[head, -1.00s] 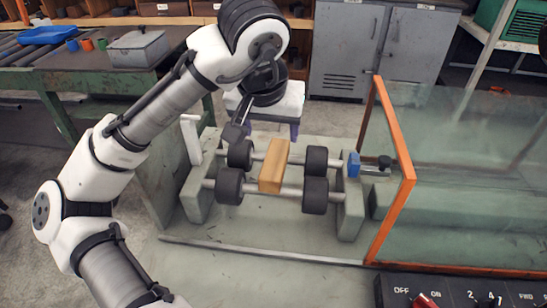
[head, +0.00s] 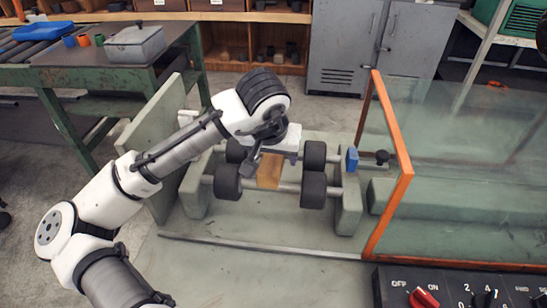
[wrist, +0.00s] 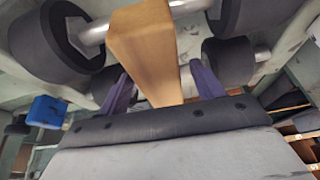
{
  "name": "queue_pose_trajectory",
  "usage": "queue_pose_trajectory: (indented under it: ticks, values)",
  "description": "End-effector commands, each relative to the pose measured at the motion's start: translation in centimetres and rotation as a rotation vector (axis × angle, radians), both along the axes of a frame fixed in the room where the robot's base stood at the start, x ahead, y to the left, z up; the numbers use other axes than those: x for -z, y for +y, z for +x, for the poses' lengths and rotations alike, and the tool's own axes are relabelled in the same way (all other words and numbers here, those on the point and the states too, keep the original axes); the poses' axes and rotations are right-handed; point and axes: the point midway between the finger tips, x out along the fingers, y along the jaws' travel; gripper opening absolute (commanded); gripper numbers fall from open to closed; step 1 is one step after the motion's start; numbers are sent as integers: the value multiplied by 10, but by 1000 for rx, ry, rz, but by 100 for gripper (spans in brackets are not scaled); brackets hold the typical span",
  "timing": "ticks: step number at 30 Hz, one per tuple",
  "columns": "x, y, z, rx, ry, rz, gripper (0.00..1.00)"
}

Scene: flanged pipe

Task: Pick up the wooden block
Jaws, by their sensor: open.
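The wooden block (head: 269,172) is a light-brown bar lying across the two metal rods between the black rollers. In the head view its far part is hidden behind my gripper and wrist. In the wrist view the block (wrist: 146,45) runs from the top centre down between my two purple fingers. My gripper (wrist: 158,88) is open, with one finger on each side of the block and visible space at both sides. I cannot tell whether a finger touches it.
Black rollers (head: 313,191) sit on the rods on both sides of the block. A blue piece (head: 351,159) is at the right rod end. An orange-framed glass guard (head: 398,190) stands close on the right. A control panel (head: 460,290) is at the front right.

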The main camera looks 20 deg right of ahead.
Motion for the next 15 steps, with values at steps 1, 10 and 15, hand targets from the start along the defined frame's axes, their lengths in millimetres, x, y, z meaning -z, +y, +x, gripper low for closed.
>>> queue_pose_trajectory:
  ticks: [1,10,15]
  values:
    - [0,0,0,0,0,0,66]
    - [0,0,0,0,0,-1,44]
    - [0,0,0,0,0,-1,22]
